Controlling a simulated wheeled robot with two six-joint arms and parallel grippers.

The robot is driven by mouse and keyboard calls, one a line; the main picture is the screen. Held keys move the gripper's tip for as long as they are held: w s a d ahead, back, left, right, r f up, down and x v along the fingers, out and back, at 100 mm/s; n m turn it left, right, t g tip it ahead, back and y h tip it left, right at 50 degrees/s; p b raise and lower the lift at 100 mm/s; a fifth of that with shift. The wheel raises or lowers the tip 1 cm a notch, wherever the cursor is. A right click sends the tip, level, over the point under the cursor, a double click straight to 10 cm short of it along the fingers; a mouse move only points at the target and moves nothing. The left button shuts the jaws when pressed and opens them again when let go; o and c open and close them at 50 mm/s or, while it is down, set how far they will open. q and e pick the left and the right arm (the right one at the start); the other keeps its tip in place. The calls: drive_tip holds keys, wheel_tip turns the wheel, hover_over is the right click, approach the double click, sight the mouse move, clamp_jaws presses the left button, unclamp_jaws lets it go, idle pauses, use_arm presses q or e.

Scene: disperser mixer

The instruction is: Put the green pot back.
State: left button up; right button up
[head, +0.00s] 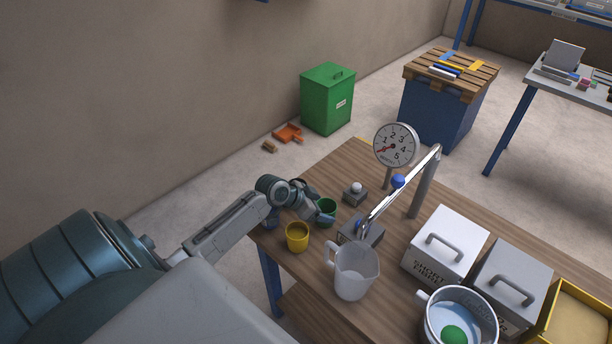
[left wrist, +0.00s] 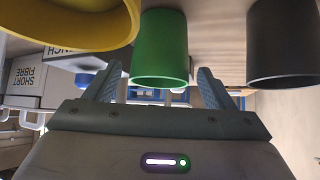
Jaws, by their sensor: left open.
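The green pot (head: 328,206) stands on the wooden table near its left edge, partly hidden by my left gripper (head: 318,213). In the left wrist view, which looks upside down, the green pot (left wrist: 160,52) appears between the two open fingers of my left gripper (left wrist: 161,88). The fingers are apart, and I cannot tell whether either touches the pot. My right gripper is in neither view.
A yellow pot (head: 297,237) stands close in front of the green one. A dark pot (left wrist: 283,45) is on its other side. A translucent jug (head: 352,272), lidded boxes (head: 445,244) and a dial gauge with a lever (head: 396,146) crowd the table.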

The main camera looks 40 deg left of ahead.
use_arm(q)
drive_tip(key=b+v, duration=0.1)
drive_tip(key=v, duration=0.8)
drive_tip(key=shift+s+a+r, duration=0.1)
idle(0.4)
